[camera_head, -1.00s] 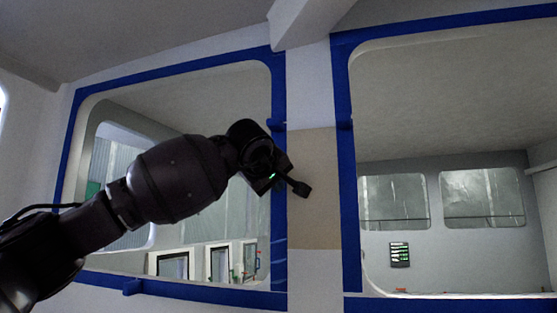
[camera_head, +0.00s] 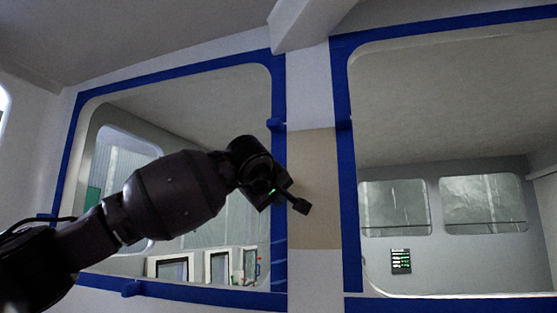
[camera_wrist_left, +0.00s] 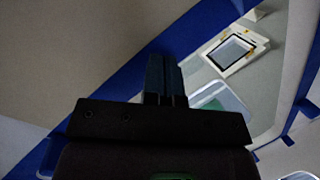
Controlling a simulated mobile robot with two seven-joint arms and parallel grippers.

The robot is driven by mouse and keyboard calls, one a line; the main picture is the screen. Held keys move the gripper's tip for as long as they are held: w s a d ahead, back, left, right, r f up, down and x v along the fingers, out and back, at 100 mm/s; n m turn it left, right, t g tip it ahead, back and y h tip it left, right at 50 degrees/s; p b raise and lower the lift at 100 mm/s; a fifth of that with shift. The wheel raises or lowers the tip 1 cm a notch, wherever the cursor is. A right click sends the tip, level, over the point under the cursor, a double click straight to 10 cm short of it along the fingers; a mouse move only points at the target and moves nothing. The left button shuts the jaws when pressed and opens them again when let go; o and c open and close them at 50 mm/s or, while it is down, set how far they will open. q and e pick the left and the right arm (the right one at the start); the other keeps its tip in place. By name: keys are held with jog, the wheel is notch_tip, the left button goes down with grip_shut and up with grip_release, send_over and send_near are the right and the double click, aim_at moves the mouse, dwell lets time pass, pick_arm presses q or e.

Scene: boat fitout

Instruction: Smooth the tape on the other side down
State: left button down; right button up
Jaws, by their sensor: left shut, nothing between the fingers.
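Blue tape frames the left window; its right-hand strip (camera_head: 279,225) runs vertically beside a beige panel (camera_head: 318,225). Pale slanted streaks cross the lower part of this strip. Another blue strip (camera_head: 347,200) runs down the left side of the right window. My left gripper (camera_head: 301,206) is shut and empty, its tip in front of the beige panel, just right of the left window's strip. In the left wrist view the shut fingers (camera_wrist_left: 164,72) overlap the diagonal blue tape (camera_wrist_left: 195,32). Whether they touch it cannot be told. My right gripper is not in view.
A light beam (camera_head: 300,22) comes down above the pillar between the windows. Small tape tabs stick out at the strip (camera_head: 278,125) and at the bottom tape (camera_head: 131,288). Through the right window, a dark panel with green marks (camera_head: 401,261) shows on a far wall.

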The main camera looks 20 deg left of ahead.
aim_at(278, 261)
pick_arm(q)
jog(key=shift+f+b, duration=0.8)
jog(key=shift+f, duration=0.85)
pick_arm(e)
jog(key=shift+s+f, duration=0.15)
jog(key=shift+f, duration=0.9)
pick_arm(q)
jog(key=shift+f, duration=0.1)
jog(key=shift+f+b, duration=0.45)
jog(key=shift+f, duration=0.4)
jog(key=shift+f+b, duration=0.3)
jog(key=shift+f, duration=0.45)
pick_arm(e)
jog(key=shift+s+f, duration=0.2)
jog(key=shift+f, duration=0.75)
pick_arm(q)
jog(key=shift+f, duration=0.1)
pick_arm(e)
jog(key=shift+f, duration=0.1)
pick_arm(q)
jog(key=shift+f+b, duration=0.7)
jog(key=shift+f, duration=0.85)
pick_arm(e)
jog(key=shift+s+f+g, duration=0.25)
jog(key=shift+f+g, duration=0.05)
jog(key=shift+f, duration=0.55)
